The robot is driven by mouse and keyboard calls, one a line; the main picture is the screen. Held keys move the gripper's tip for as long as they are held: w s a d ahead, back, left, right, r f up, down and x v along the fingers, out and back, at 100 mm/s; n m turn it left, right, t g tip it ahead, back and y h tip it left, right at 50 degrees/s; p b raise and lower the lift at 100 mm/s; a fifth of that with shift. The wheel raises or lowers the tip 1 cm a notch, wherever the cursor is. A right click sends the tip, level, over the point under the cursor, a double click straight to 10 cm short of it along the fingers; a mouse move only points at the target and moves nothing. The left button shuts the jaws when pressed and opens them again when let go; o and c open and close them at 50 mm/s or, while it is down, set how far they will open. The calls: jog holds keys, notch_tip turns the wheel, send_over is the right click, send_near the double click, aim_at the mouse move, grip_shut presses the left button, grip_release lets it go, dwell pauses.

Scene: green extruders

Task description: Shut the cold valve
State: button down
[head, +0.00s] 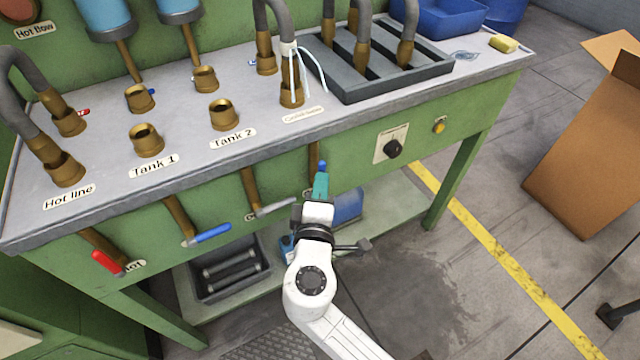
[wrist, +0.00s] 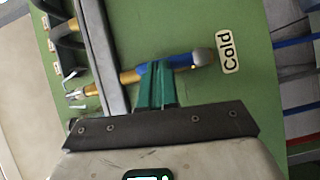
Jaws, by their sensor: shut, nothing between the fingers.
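The cold valve sits under the front edge of the bench, on a brass pipe. In the wrist view its blue handle (wrist: 178,62) with a grey end lies roughly in line with the pipe, beside the "Cold" label (wrist: 228,50). In the head view only a small blue part of the handle (head: 322,165) shows above my gripper; the rest is hidden. My gripper (head: 321,175) has green fingers, shut and empty. In the wrist view its fingertips (wrist: 154,66) overlap the handle's near side; I cannot tell whether they touch it.
Other levers hang along the green front: red (head: 109,262), blue (head: 207,235) and grey (head: 276,207). A black knob (head: 393,148) is to the right. A lower shelf (head: 395,205) holds a dark crate (head: 205,290). A cardboard box (head: 585,150) stands on the floor at right.

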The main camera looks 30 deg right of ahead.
jog(key=shift+d, duration=0.1)
jog(key=d+f+m+g+y+p, duration=0.2)
jog(key=d+m+g+y+p, duration=0.1)
jog(key=d+m+y+p, duration=0.2)
jog(key=m+y+p, duration=0.2)
jog(key=m+p, duration=0.2)
jog(key=p, duration=0.2)
jog(key=shift+d+y, duration=0.3)
jog(key=shift+d, duration=0.1)
jog(key=shift+a, duration=0.1)
jog(key=shift+a+f, duration=0.3)
jog(key=shift+a, duration=0.3)
jog(key=shift+r, duration=0.15)
